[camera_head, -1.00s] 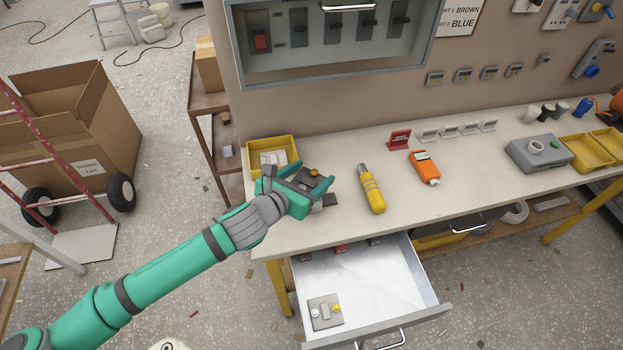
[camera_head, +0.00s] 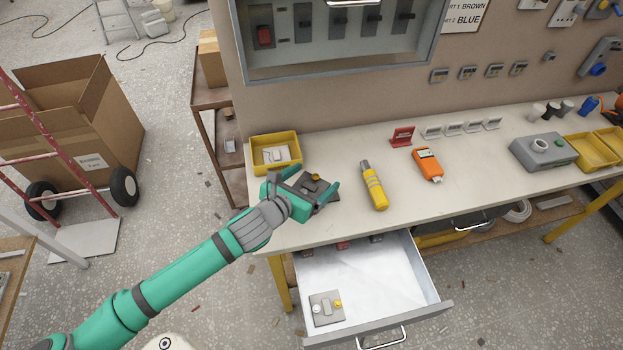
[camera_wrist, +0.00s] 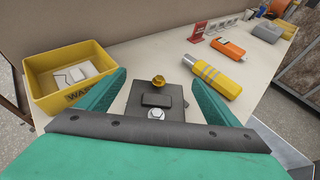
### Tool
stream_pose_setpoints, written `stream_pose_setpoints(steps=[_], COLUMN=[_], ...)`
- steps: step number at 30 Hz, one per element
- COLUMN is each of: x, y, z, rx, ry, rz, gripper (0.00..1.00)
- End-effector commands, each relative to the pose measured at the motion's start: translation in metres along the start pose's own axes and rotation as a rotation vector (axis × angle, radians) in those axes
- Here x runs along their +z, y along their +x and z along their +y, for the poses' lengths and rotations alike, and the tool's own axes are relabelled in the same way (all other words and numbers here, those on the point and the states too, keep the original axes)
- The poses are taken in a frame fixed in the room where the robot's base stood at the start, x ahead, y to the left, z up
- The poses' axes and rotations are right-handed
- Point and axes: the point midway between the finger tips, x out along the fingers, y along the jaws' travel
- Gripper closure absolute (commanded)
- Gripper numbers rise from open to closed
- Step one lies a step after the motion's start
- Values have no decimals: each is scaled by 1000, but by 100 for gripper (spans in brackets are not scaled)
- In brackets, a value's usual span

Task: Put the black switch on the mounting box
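The black switch (camera_wrist: 157,99) is a dark square plate with a rocker, a yellow knob and a pale knob.
A yellow bin (camera_head: 259,165) with a white part stands close left. A yellow tester (camera_head: 375,188) and an orange meter (camera_head: 427,165) lie right. An open drawer (camera_head: 385,285) below holds a grey switch plate (camera_head: 326,308). The bench front between gripper and tester is clear.

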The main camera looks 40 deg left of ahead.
Motion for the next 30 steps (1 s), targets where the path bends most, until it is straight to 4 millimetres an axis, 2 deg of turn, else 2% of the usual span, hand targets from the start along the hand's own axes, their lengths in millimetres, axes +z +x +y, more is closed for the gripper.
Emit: stream_pose_setpoints(steps=[5,8,21,25,30], x=[2,2,1,1,2], y=[-2,-12,-95,-111,-120], z=[1,3,3,3,1], rx=[2,5,7,6,3], ry=[-1,2,1,0,-1], rz=[0,1,2,1,1], gripper=[15,15,15,15,15])
